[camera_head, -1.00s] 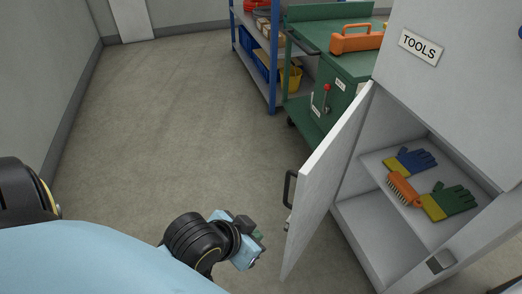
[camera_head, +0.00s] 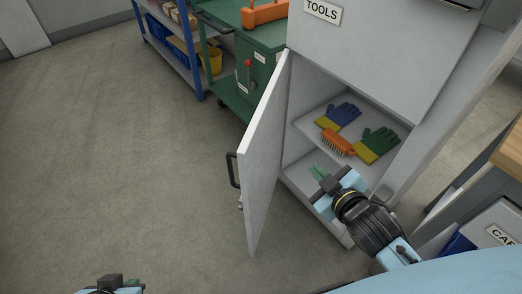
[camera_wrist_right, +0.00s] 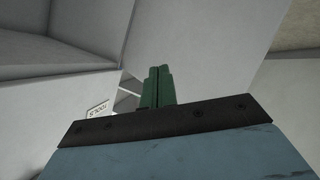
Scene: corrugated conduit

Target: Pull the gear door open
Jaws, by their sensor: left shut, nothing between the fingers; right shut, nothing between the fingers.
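The gear door (camera_head: 264,150) is a white cabinet door standing ajar, with a dark handle (camera_head: 232,170) on its outer face. The open cabinet (camera_head: 360,45), with a TOOLS label, shows to its right. My right gripper (camera_head: 316,171) is in front of the cabinet opening, on the inner side of the door. Its green fingers (camera_wrist_right: 157,88) are together and empty in the right wrist view, with pale panels around them. My left gripper (camera_head: 118,284) is partly cut off at the bottom edge, away from the door; it is shut and empty.
The cabinet shelf holds a blue-yellow glove (camera_head: 340,115), an orange brush (camera_head: 338,142) and a green-yellow glove (camera_head: 377,144). A green cart (camera_head: 262,60) and blue shelving (camera_head: 192,75) stand behind. Floor left of the door is clear. A wooden-topped bench (camera_head: 508,150) is at right.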

